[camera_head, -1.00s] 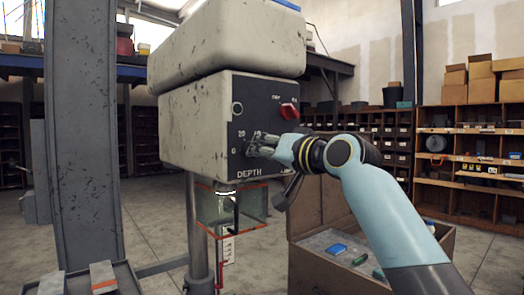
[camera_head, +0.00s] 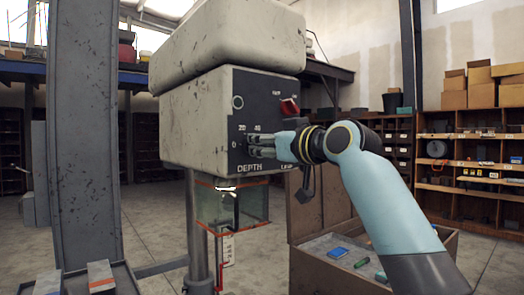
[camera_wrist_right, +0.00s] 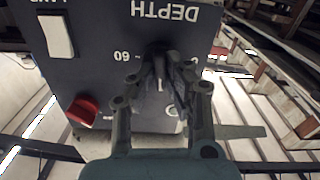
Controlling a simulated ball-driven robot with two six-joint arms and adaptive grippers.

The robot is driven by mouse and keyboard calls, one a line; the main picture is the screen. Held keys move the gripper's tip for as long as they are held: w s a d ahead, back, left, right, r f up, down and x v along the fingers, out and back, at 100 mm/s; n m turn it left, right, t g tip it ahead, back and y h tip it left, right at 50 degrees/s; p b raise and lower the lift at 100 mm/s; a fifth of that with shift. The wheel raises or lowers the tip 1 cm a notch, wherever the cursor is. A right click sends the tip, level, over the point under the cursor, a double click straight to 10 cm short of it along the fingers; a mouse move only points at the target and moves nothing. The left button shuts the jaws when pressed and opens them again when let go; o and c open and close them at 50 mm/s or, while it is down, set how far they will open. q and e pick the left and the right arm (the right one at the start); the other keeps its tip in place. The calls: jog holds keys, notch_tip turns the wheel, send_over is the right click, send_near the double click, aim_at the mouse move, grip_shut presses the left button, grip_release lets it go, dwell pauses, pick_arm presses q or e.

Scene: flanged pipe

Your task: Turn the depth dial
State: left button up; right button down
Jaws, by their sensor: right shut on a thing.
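The depth dial (camera_wrist_right: 158,62) is a dark knob on the grey control panel, below the printed DEPTH and beside the 60 mark in the upside-down right wrist view. My right gripper (camera_wrist_right: 160,78) is shut on it, with one finger on each side. In the head view my right gripper (camera_head: 250,146) reaches the panel (camera_head: 251,90) from the right, just above the DEPTH label. There its fingers hide most of the dial and part of the scale. My left gripper is not in view.
A red knob (camera_head: 289,107) sits on the panel above my right gripper; it also shows in the wrist view (camera_wrist_right: 83,110). A white switch (camera_wrist_right: 57,35) is near it there. A clear guard (camera_head: 248,207) hangs below the machine head. An open crate (camera_head: 320,263) stands below my right arm.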

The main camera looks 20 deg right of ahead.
jog(key=shift+a+f+n+b, duration=0.1)
jog(key=shift+n+b, duration=1.65)
jog(key=shift+n, duration=2.3)
jog(key=shift+a+f+n+b, duration=0.1)
jog(key=shift+n+b, duration=1.65)
jog(key=shift+n, duration=2.3)
jog(key=c, duration=1.4)
grip_release()
jog(key=shift+o, duration=0.2)
jog(key=shift+s, duration=0.1)
jog(key=v, duration=1.2)
